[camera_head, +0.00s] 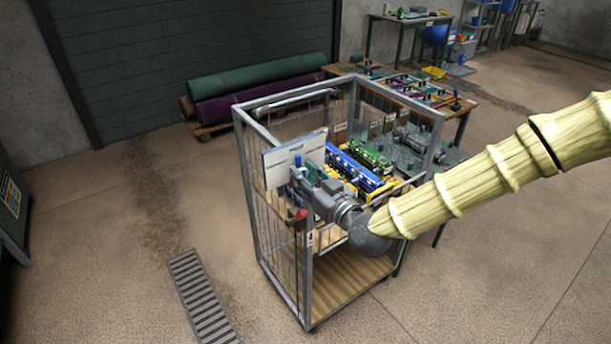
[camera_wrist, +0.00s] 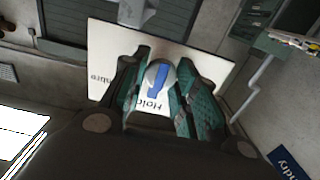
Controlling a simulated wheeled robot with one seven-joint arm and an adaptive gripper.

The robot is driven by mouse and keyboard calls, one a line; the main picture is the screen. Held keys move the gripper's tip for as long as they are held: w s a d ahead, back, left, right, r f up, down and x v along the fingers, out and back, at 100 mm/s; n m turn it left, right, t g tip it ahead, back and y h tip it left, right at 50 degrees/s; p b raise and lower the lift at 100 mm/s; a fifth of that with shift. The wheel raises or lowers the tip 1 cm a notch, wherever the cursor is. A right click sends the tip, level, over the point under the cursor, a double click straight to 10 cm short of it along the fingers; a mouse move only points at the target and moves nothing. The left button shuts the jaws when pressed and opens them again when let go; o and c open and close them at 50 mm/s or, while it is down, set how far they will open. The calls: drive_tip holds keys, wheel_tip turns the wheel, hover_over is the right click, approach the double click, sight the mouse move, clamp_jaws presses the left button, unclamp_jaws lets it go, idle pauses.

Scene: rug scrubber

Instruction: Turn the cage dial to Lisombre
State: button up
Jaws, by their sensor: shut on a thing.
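The cage dial's white board (camera_head: 280,165) is fixed at the near upper left of the wire cage, with small lettering along its top. A round grey knob with a blue pointer (camera_wrist: 158,78) sits between my teal-padded fingers. My gripper (camera_head: 308,172) is shut on this knob; it also shows in the wrist view (camera_wrist: 160,95). The blue bar is slanted, one end near "Hold".
The metal cage (camera_head: 245,185) has an open shelf (camera_head: 345,275) below. Blue and green items (camera_head: 365,170) lie inside behind the board. A red handle (camera_head: 297,215) is on the near post. A workbench (camera_head: 460,105) stands behind; a floor grate (camera_head: 195,290) lies at left.

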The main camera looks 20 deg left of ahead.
drive_tip(key=shift+f+m+b, duration=0.1)
drive_tip(key=shift+m+b, duration=0.2)
drive_tip(key=shift+b, duration=0.1)
drive_tip(key=m+b, duration=0.7)
drive_tip(key=m, duration=0.2)
drive_tip(key=shift+w+d, duration=0.1)
drive_tip(key=shift+w, duration=0.05)
drive_tip(key=shift+m, duration=0.3)
drive_tip(key=o, duration=1)
drive_tip(key=v, duration=1.2)
